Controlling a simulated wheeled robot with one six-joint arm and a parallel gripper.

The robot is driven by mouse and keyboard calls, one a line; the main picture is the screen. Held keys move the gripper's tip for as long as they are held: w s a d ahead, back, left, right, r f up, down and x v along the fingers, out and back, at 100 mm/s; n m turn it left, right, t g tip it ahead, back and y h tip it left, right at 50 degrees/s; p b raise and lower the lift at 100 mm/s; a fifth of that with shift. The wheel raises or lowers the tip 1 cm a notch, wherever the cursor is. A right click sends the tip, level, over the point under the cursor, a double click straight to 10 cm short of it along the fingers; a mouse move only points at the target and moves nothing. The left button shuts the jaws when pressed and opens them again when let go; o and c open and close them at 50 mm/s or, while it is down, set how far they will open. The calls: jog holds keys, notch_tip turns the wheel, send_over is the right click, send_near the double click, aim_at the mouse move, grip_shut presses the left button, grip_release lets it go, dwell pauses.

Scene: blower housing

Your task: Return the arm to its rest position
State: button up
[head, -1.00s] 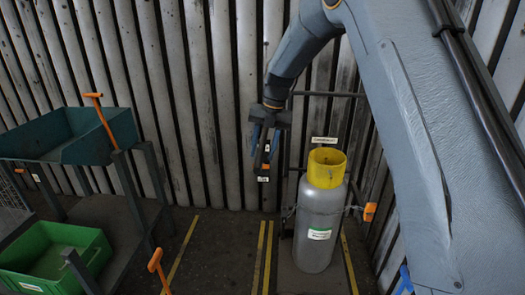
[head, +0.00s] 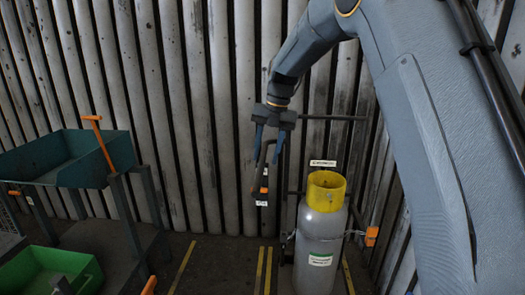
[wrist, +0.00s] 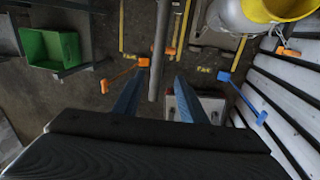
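My gripper (head: 267,158) hangs from my arm in front of the corrugated wall, above and left of the gas cylinder. In the wrist view its two blue fingers (wrist: 156,110) are spread apart with nothing held between them. A grey pole (wrist: 159,50) shows beyond the gap. My arm reaches in from the upper right of the head view and bends down at the wrist.
A grey cylinder (head: 318,245) with a yellow collar (head: 325,191) stands below right of my gripper. A black handle (head: 261,180) hangs near the fingertips. A teal bin (head: 85,174) and green bin (head: 35,265) are at left. Yellow lines (head: 264,268) mark the floor.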

jog(key=s+d+f+m, duration=0.4)
jog(key=s+m, duration=0.7)
jog(key=s, duration=0.1)
jog(key=s+d+f+m+h, duration=0.1)
jog(key=s+d+f+m, duration=0.2)
jog(key=s+m, duration=0.8)
jog(key=s+d+f+m+h, duration=0.1)
jog(key=s+d+f+m, duration=0.3)
jog(key=s+d+m, duration=0.3)
jog(key=s+m, duration=0.5)
jog(key=shift+s+f, duration=0.35)
